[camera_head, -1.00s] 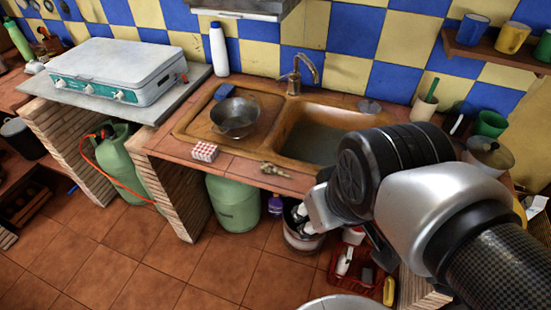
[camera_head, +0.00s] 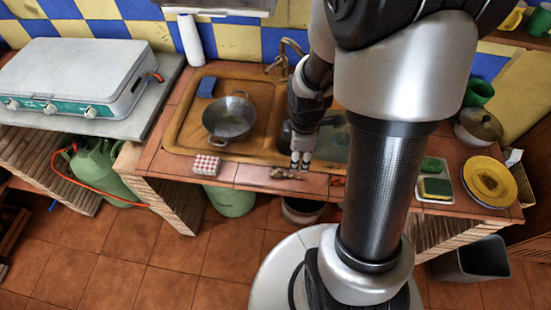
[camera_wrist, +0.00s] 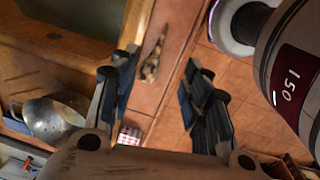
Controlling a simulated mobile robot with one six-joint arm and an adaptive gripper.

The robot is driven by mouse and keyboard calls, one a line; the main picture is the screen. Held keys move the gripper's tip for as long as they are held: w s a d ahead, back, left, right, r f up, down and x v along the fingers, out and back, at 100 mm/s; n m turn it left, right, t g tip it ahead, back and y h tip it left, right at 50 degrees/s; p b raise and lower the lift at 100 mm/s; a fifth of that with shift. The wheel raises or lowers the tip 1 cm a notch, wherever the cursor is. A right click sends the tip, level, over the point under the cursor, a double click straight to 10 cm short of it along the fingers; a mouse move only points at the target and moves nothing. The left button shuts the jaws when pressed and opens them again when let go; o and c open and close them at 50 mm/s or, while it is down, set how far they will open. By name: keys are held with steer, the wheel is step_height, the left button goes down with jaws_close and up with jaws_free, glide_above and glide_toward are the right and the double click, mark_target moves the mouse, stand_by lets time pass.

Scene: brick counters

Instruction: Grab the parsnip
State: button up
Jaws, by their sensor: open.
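The parsnip (camera_head: 284,174) looks like a small, knobbly, pale brown piece lying on the tiled front strip of the counter, before the sink. In the wrist view the parsnip (camera_wrist: 151,64) lies on the tiles, seen in the gap between the fingers. My gripper (camera_head: 301,165) points down close to the parsnip, at its right end in the head view. In the wrist view my gripper (camera_wrist: 161,68) has its fingers spread wide with nothing between their pads. I cannot tell the exact height of the fingertips above the counter.
A red-and-white box (camera_head: 206,165) stands left of the parsnip on the same strip. A metal pan (camera_head: 230,119) sits on the sink's drainboard behind. A tray with sponges (camera_head: 435,187) and yellow plates (camera_head: 490,180) are at the right. The counter's front edge is close.

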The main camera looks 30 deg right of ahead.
steer(key=b, duration=0.2)
glide_above(294, 175)
steer(key=f, duration=0.5)
steer(key=s+f, duration=0.1)
steer(key=f, duration=0.1)
steer(key=shift+f, duration=0.4)
steer(key=f+b, duration=0.1)
steer(key=f, duration=0.1)
steer(key=w+f+b, duration=0.1)
steer(key=f+b, duration=0.1)
steer(key=f, duration=0.1)
steer(key=shift+f, duration=0.1)
jaws_close()
